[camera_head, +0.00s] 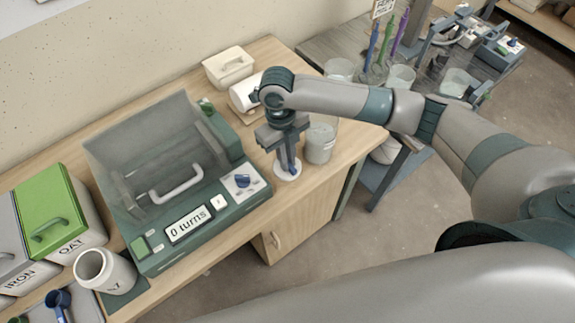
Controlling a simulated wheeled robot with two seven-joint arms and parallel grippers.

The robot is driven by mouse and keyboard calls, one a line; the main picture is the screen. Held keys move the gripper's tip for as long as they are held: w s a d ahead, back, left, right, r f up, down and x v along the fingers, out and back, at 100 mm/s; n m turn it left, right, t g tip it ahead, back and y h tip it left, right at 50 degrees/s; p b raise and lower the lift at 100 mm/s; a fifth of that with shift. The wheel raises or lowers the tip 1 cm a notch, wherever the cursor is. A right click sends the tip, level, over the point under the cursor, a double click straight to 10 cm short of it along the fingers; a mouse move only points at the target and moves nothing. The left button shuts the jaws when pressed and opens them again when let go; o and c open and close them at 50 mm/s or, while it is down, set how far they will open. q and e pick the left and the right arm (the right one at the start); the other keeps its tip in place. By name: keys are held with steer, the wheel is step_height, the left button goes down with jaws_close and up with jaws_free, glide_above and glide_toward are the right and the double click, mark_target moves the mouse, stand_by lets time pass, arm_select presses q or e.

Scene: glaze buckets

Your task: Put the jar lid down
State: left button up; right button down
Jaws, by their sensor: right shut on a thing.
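The jar lid (288,174) is a small white disc below my right gripper (289,158), near the front edge of the wooden table. My right gripper points down and is shut on the lid's top, which the fingers mostly hide. I cannot tell whether the lid touches the table or hangs just above it. An open white jar (118,276) stands at the front left, far from the lid. My left gripper is not in view.
A green machine (228,202) with a clear hood and a "0 turns" display stands left of the lid. A pale bucket (320,147) is close on its right. A white container (229,68) is behind. Green OAT (55,207) and grey IRON bins are at far left.

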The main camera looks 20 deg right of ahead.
steer(key=shift+f, duration=0.1)
step_height(320, 180, down, 3)
steer(key=shift+f+p, duration=0.15)
steer(key=shift+p, duration=0.7)
steer(key=shift+f, duration=0.25)
steer(key=shift+f, duration=0.1)
steer(key=c, duration=1.8)
jaws_free()
steer(key=r+b, duration=0.1)
steer(key=r, duration=0.2)
steer(key=w+r+b, duration=0.1)
steer(key=r, duration=0.3)
steer(key=r+b, duration=0.1)
steer(key=r, duration=0.3)
steer(key=shift+w+a+b, duration=0.25)
steer(key=shift+a+b, duration=0.05)
steer(key=shift+b, duration=0.1)
steer(key=shift+r, duration=0.55)
